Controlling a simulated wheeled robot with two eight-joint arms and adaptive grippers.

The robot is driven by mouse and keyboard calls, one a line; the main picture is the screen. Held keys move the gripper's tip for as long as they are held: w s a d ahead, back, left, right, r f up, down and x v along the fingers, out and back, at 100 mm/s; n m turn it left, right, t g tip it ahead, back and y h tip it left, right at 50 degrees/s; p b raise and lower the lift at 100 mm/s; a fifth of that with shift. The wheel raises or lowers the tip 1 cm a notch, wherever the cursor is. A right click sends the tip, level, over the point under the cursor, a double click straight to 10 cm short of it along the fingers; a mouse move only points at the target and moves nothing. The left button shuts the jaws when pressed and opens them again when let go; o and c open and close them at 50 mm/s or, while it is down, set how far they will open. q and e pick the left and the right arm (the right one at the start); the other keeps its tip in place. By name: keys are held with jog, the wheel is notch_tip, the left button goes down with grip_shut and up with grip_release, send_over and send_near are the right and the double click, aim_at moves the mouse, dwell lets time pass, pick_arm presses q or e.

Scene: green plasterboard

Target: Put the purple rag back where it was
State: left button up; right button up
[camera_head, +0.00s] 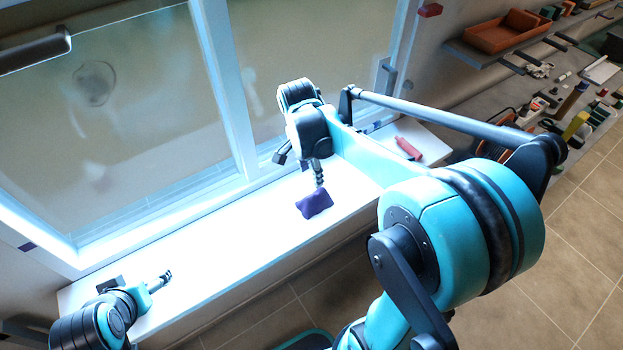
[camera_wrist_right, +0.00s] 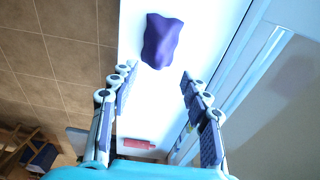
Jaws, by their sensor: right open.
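The purple rag (camera_head: 314,203) lies crumpled on the white window sill (camera_head: 215,233), near its front edge. In the right wrist view the rag (camera_wrist_right: 162,41) lies ahead of the fingertips, roughly between their lines. My right gripper (camera_head: 318,178) is over the sill close to the rag; in its wrist view the fingers (camera_wrist_right: 158,74) are spread apart with nothing between them. My left gripper (camera_head: 165,277) is over the left end of the sill, away from the rag; its jaws are too small to judge.
A red object (camera_head: 408,148) lies on the sill to the right of the rag; it also shows in the wrist view (camera_wrist_right: 138,143). The window (camera_head: 120,110) stands behind the sill. An orange tray (camera_head: 505,33) is on a shelf at upper right. The sill between my grippers is clear.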

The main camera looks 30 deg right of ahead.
jog(key=s+a+r+n+t+y, duration=0.1)
jog(key=s+a+n+t, duration=0.6)
jog(key=n, duration=1)
jog(key=shift+s+a+r, duration=0.55)
jog(key=shift+s+a, duration=0.55)
jog(key=shift+s, duration=0.85)
